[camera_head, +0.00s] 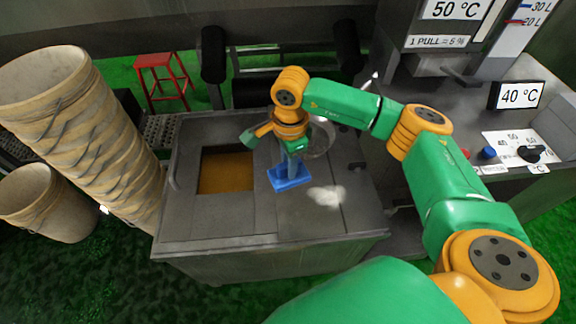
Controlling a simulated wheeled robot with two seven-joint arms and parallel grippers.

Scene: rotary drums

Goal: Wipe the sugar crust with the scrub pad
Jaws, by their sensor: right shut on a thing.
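The sugar crust (327,195) is a pale whitish patch on the grey metal top of the tank (240,232), right of its square opening. The scrub pad (290,180) is blue with an upright blue handle. It is just left of the crust and apart from it in the picture; I cannot tell whether it touches the metal top. My right gripper (292,150) is above the pad, shut on its handle, and the fingertips are partly hidden by the wrist. My left gripper is not in view.
The square opening (227,170) holds amber liquid. Stacked beige buckets (75,120) stand at the left, with another bucket (48,203) beside them. A red stool (163,80) is behind. A control panel with a black knob (530,153) is at the right.

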